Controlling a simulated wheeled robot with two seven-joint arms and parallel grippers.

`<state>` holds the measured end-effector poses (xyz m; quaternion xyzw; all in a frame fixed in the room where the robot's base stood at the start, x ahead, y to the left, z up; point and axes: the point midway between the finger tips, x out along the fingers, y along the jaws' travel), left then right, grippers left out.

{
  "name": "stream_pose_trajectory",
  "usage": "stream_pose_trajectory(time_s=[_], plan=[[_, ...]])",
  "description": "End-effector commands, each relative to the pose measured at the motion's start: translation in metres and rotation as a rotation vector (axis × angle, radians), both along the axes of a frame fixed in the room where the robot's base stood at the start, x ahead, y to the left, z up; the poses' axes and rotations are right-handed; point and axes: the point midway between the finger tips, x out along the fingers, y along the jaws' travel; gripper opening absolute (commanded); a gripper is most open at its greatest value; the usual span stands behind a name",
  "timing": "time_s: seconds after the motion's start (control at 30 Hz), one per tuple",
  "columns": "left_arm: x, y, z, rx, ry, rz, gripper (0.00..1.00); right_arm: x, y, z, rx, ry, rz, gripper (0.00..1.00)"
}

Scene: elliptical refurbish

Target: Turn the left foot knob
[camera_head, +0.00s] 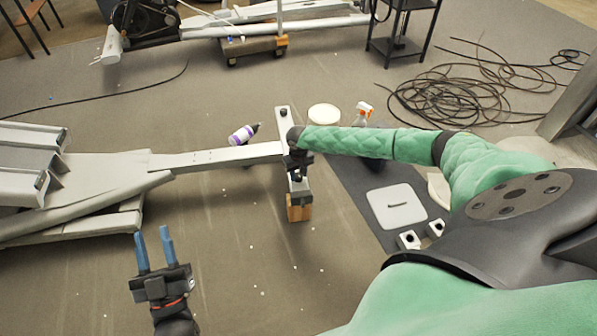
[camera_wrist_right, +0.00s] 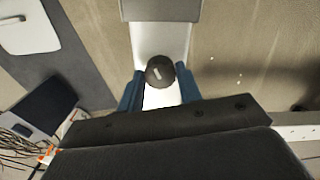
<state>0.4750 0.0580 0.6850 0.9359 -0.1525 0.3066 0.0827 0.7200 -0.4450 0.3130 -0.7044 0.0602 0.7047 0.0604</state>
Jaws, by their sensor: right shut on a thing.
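The elliptical's pale grey foot bar (camera_head: 282,122) crosses the end of its long rail and rests near a wooden block (camera_head: 298,208). A round dark foot knob (camera_wrist_right: 160,72) sits on the bar in the right wrist view. My right gripper (camera_head: 297,160) is over the near part of the bar. Its blue fingers (camera_wrist_right: 159,88) are on either side of the knob and shut on it. In the head view the arm and gripper largely hide this knob. My left gripper (camera_head: 152,240) is open and empty above the floor, left of the bar.
A purple-and-white bottle (camera_head: 241,135) is beside the rail. A round white lid (camera_head: 324,113), a spray bottle (camera_head: 364,111) and a pale square plate (camera_head: 397,206) are to the right. Coiled black cable (camera_head: 450,100) lies farther back. The floor around the left gripper has only small bits.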

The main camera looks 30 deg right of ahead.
Motion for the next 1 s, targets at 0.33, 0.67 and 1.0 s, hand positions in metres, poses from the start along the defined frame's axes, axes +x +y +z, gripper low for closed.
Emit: stream_pose_trajectory(time_s=[0.33,0.67,1.0], plan=[[0.016,-0.012,-0.143,0.111,0.457,-0.03,0.36,0.0,-0.001,0.002,-0.001,0.001,0.036,0.12],[-0.01,-0.013,-0.263,0.195,0.823,-0.06,0.36,0.0,0.0,0.002,0.0,0.001,0.073,0.12],[-0.06,-0.008,-0.359,0.262,1.134,-0.091,0.36,-0.001,-0.001,0.001,0.0,0.001,0.109,0.12]])
